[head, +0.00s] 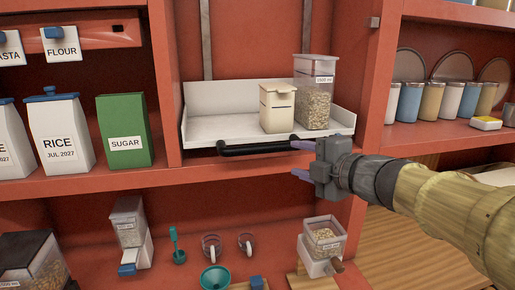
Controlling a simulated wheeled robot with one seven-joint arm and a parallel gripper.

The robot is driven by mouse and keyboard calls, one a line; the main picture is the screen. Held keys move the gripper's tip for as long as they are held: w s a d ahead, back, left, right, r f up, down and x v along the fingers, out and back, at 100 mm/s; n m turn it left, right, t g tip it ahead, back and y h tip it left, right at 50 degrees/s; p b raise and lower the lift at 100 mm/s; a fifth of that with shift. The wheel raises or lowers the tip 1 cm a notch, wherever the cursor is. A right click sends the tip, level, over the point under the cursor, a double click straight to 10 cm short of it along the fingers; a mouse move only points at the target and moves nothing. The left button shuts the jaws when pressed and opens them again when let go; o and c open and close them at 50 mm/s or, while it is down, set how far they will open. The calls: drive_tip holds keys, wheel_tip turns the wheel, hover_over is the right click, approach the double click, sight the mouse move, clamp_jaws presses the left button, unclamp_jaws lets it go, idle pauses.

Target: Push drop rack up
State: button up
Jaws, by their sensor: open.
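The drop rack (205,129) is a white tray with raised sides. It sits in the middle bay of the red shelving, with two grey vertical rails behind it. A black bar handle (257,148) runs along its front edge. A cream canister (277,107) and a taller clear canister of grain (315,92) stand upright on the rack. My gripper (302,160) is open at the right end of the handle, with one finger above handle height and one below. Whether a finger touches the handle I cannot tell.
A rice canister (60,135) and a green sugar box (124,130) stand on the shelf to the left. Several jars and plates stand on the right shelf. Below are a grain dispenser (322,244), a green funnel (215,278) and glass mugs (212,246).

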sight(257, 148)
drive_tip(key=p+x, duration=0.2)
drive_tip(key=x, duration=1.4)
drive_tip(key=shift+w+a+p, duration=0.1)
drive_tip(key=shift+a+p, duration=0.05)
drive_tip(key=shift+p, duration=0.2)
drive_tip(key=shift+c, duration=0.4)
clamp_jaws()
